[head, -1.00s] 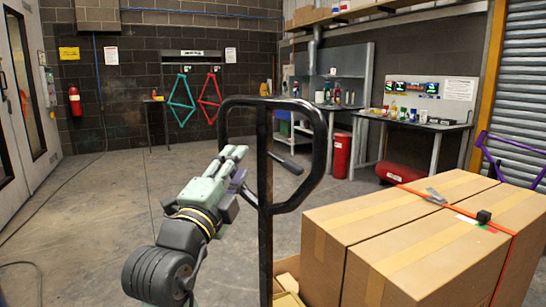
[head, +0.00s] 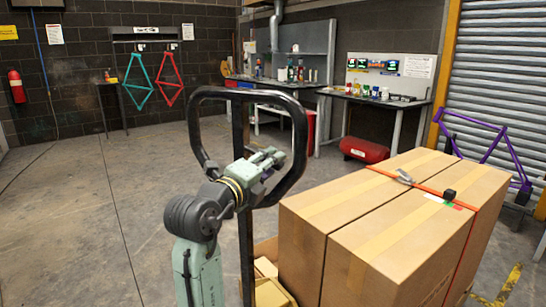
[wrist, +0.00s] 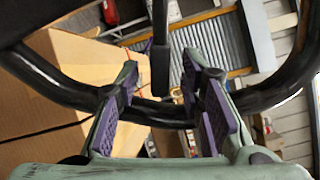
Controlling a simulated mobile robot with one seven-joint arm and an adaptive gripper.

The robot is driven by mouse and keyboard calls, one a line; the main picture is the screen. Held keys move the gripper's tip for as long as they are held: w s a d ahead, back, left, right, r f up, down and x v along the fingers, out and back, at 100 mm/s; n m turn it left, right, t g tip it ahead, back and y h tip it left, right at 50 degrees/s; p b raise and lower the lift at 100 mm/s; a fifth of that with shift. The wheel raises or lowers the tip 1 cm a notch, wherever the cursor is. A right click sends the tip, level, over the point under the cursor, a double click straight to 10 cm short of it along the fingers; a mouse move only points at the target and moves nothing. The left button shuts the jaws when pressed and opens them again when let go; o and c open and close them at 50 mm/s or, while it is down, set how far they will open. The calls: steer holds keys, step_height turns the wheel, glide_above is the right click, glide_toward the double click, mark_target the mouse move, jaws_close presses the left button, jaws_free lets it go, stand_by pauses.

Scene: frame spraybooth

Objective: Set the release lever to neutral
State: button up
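The black handle loop (head: 197,135) stands on a dark upright post (head: 246,255) in the head view. My gripper (head: 268,158) is at the loop's opening there and hides much of what is inside; I cannot make out the release lever clearly in that view. In the wrist view the loop (wrist: 60,85) curves across the picture. A dark lever (wrist: 160,45) hangs down from the top edge, between the fingers of my gripper (wrist: 163,78). The purple-padded fingers are apart, with visible gaps beside the lever. I cannot tell its depth relative to the fingertips.
Large cardboard boxes (head: 350,215) with an orange strap (head: 468,235) stand close on the right. A purple frame (head: 490,150) is behind them. A workbench (head: 375,97) and a red tank (head: 364,149) are farther back. The floor on the left is clear.

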steer(key=shift+x, duration=1.1)
steer(key=shift+c, duration=0.6)
jaws_close()
